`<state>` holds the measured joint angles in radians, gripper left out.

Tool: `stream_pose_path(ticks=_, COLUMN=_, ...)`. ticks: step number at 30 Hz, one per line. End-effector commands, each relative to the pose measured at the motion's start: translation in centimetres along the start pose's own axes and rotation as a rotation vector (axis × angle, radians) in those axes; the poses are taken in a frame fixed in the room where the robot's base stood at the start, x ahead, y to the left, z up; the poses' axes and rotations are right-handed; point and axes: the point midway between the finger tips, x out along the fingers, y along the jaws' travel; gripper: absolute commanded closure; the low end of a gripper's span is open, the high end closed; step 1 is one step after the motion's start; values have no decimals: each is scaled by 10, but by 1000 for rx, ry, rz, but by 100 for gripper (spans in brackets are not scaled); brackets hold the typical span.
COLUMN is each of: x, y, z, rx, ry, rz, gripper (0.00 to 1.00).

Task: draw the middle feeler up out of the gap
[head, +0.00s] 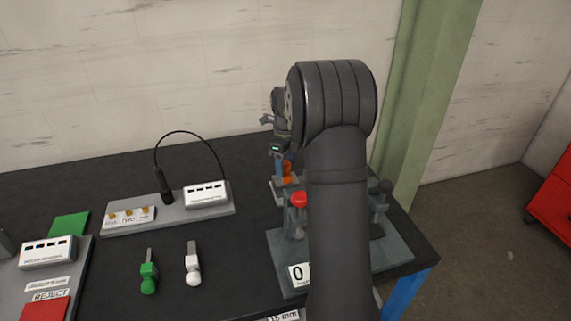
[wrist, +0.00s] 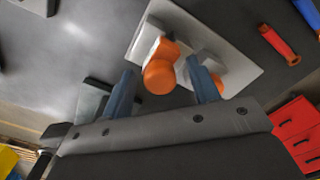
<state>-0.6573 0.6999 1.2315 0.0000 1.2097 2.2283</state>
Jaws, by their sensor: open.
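A feeler with a green handle (head: 149,277) and one with a white handle (head: 193,268) lie on the dark table. I cannot tell which feeler is the middle one, and no feeler in a gap shows clearly. My gripper (head: 278,168) is low over a small light plate with orange parts (head: 287,180). In the wrist view my gripper (wrist: 163,78) is open, its blue fingers apart on either side of a round orange knob (wrist: 159,77). I cannot tell whether they touch it. The knob belongs to an orange piece over the pale plate (wrist: 235,52).
A grey fixture with a red knob (head: 299,199) stands at right, partly hidden by my arm. A grey rack (head: 218,209) with a slotted white block and bent black cable stands left. A tray with a red pad (head: 45,309) is farther left. Red (wrist: 280,45) and blue (wrist: 309,13) handles show in the wrist view.

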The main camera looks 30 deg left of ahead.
Motion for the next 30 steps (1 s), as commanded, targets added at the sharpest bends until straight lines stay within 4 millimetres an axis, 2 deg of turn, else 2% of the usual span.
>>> stream_pose_path(ticks=9, x=3, y=0, z=0, rx=0, ry=0, rz=0, gripper=45)
stream_pose_path(ticks=15, x=3, y=0, z=0, rx=0, ry=0, rz=0, gripper=84)
stream_pose_path(ticks=18, x=3, y=0, z=0, rx=0, ry=0, rz=0, gripper=100)
stream_pose_path(ticks=30, x=-13, y=0, z=0, rx=0, ry=-1, rz=-1, gripper=100)
